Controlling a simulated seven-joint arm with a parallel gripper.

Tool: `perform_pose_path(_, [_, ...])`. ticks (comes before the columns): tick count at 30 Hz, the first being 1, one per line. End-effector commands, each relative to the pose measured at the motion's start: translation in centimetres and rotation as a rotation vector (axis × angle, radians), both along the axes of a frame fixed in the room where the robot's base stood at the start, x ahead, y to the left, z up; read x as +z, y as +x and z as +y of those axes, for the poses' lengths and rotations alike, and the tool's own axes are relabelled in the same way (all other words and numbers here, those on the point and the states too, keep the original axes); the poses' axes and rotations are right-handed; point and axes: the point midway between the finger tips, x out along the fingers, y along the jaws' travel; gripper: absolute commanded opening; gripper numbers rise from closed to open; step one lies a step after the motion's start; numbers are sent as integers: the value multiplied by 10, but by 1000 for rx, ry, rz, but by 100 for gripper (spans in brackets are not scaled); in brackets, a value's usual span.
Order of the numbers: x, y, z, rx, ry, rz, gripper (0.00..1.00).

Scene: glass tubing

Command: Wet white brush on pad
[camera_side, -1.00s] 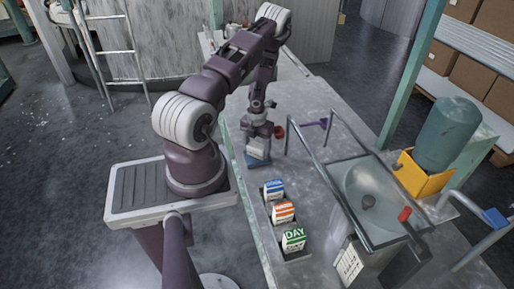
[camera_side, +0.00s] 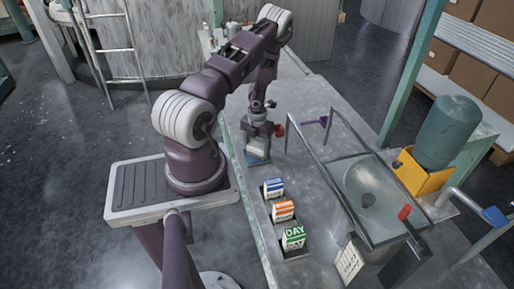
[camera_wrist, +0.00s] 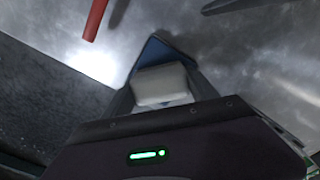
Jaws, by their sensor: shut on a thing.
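My gripper (camera_side: 258,138) points down at the far left part of the metal bench and is shut on a white block-like piece, which I take as the white brush (camera_wrist: 162,85). In the wrist view the white brush sits between the two fingers. A blue pad (camera_wrist: 153,52) shows just beyond and under it. In the side view the blue pad (camera_side: 256,161) lies on the bench directly below my gripper, partly hidden. I cannot tell whether the brush touches the pad.
A red part (camera_side: 279,131) stands close right of my gripper; the wrist view shows a red rod (camera_wrist: 95,18). A purple item (camera_side: 314,122) lies farther right. Blue, orange and green labelled cartons (camera_side: 293,237) stand nearer.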

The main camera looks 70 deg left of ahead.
Motion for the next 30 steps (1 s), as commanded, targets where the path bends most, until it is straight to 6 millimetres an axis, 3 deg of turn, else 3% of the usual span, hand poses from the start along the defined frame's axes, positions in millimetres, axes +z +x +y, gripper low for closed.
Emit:
perform_pose_path(16, [1, 0, 0, 0, -1, 0, 35])
perform_pose_path(30, [50, 0, 0, 2, -1, -1, 35])
